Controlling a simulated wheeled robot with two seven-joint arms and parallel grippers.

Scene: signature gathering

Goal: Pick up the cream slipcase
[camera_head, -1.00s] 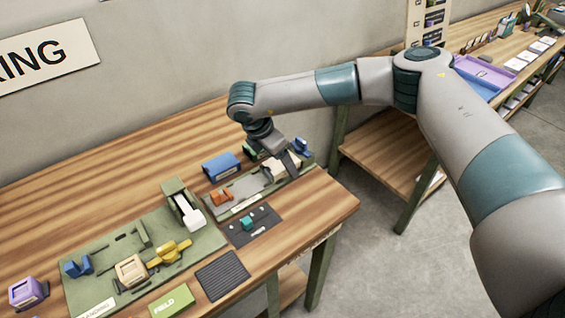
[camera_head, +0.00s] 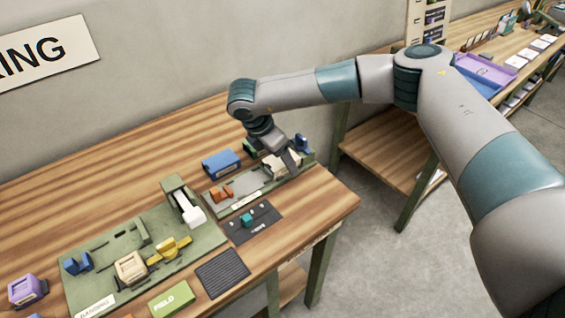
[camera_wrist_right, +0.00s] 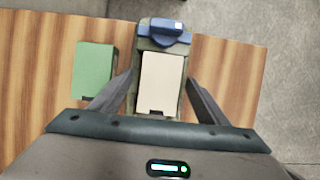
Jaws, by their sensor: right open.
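The cream slipcase (camera_wrist_right: 162,82) lies on the green fixture, between the two fingers of my right gripper (camera_wrist_right: 160,90) in the right wrist view. The fingers are open, one on each side, with a gap to the slipcase. In the head view my right gripper (camera_head: 280,158) is over the right end of the fixture, and the slipcase (camera_head: 286,163) is partly hidden behind it. My left gripper is not in view.
A blue clamp-like block (camera_wrist_right: 165,31) sits at the fixture's far end. A green box (camera_wrist_right: 94,71) lies to the left. In the head view a blue box (camera_head: 221,163), an orange part (camera_head: 221,194) and a dark mat (camera_head: 252,222) are nearby. The table's right edge is close.

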